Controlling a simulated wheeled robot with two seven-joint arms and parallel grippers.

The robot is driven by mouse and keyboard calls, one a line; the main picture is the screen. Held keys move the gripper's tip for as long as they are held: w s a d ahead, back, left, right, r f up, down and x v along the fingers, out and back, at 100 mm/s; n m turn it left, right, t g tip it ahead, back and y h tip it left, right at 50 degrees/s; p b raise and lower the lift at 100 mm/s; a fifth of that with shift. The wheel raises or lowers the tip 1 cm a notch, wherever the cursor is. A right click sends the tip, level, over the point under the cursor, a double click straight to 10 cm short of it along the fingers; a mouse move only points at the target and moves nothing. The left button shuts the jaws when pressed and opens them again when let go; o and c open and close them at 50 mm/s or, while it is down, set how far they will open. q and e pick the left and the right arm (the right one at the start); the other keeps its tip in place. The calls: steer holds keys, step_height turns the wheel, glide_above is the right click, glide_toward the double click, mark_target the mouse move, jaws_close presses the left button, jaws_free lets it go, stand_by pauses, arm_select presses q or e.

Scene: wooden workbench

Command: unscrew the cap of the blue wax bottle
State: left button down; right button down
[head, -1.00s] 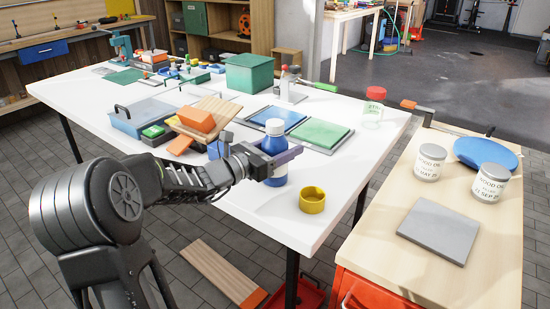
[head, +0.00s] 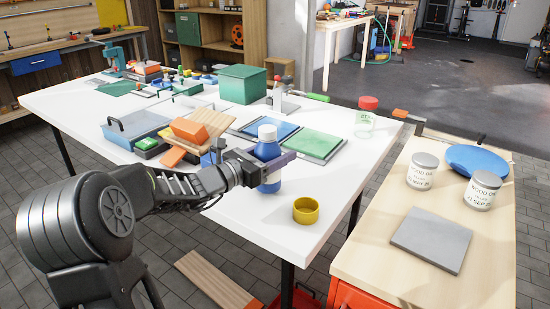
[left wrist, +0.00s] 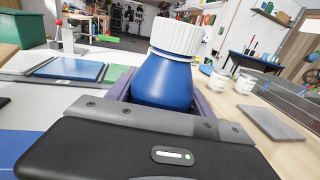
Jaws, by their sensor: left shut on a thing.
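The blue wax bottle (head: 268,150) stands upright near the front edge of the white table, its white ribbed cap (head: 267,132) seated on top. My left gripper (head: 270,164) is shut around the bottle's body, below the cap. In the left wrist view the bottle's blue shoulder (left wrist: 163,82) rises between the purple-grey fingers, and the white cap (left wrist: 176,37) is above them, clear of the jaws. The lower body is hidden there behind the gripper housing. My right gripper is in neither view.
A yellow ring-shaped cup (head: 306,210) stands just right of the bottle. A red-lidded jar (head: 366,116) is farther back. Blue and green panels (head: 312,142) lie behind the bottle, and a tray (head: 137,127) with blocks is left. A wooden side bench (head: 378,215) holds two labelled cans.

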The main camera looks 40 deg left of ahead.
arm_select(q)
step_height(320, 180, up, 9)
steer(key=shift+f+p, duration=0.15)
steer(key=shift+p, duration=0.9)
steer(key=c, duration=1)
jaws_free()
jaws_close()
